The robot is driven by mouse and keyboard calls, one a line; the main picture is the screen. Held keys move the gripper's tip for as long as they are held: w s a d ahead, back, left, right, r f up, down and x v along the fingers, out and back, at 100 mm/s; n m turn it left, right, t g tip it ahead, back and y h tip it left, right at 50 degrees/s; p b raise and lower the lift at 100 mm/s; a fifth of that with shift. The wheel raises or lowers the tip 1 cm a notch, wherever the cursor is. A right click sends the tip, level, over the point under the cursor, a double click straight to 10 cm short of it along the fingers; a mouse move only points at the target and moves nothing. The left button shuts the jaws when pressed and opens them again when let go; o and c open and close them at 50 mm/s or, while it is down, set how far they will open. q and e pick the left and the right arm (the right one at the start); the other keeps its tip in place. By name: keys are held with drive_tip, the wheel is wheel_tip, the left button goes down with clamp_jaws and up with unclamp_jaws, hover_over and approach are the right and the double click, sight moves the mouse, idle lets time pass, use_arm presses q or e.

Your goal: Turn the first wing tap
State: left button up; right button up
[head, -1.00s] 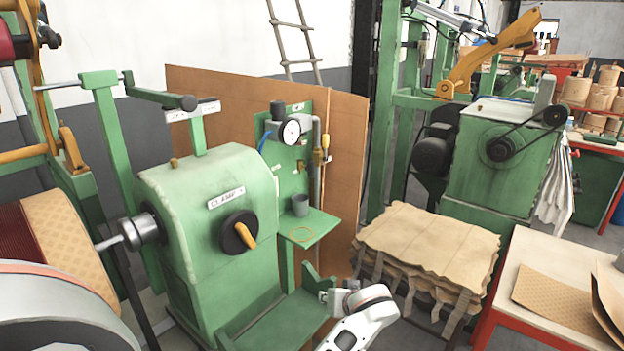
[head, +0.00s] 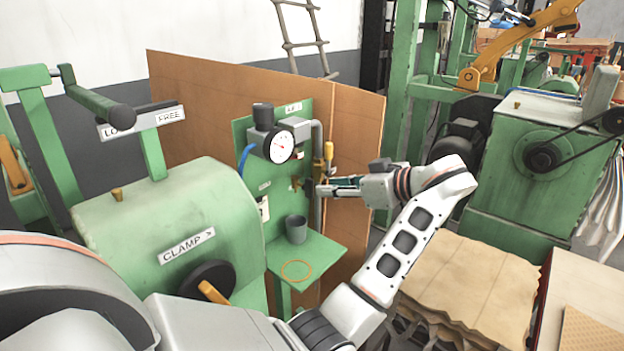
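A green panel (head: 259,158) stands behind a small green shelf, with a pressure gauge (head: 279,147) at its top. A small brass tap (head: 296,183) sits on the panel below the gauge. A yellow-handled brass valve (head: 328,153) is on the grey vertical pipe just right of the panel. My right gripper is not in view.
A grey cup (head: 296,229) and an orange ring (head: 296,270) are on the green shelf (head: 318,252). The green machine housing (head: 165,222) with a "CLAMP" label stands at left. A brown board (head: 205,95) is behind. A stack of brown sheets (head: 470,285) lies at right.

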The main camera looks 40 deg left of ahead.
sight(313, 186)
use_arm(q)
drive_tip(key=shift+a, duration=0.3)
drive_tip(key=p+x, duration=0.1)
drive_tip(key=x, duration=0.4)
drive_tip(key=shift+s+a, duration=0.1)
drive_tip(key=shift+a, duration=0.3)
drive_tip(key=shift+a+f+p, duration=0.3)
drive_tip(key=shift+a+f, duration=0.1)
drive_tip(key=shift+a, duration=0.2)
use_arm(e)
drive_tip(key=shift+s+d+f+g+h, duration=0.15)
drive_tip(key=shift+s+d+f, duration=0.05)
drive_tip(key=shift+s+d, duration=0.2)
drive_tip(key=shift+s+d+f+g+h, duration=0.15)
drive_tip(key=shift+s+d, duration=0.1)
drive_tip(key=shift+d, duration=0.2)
use_arm(q)
clamp_jaws()
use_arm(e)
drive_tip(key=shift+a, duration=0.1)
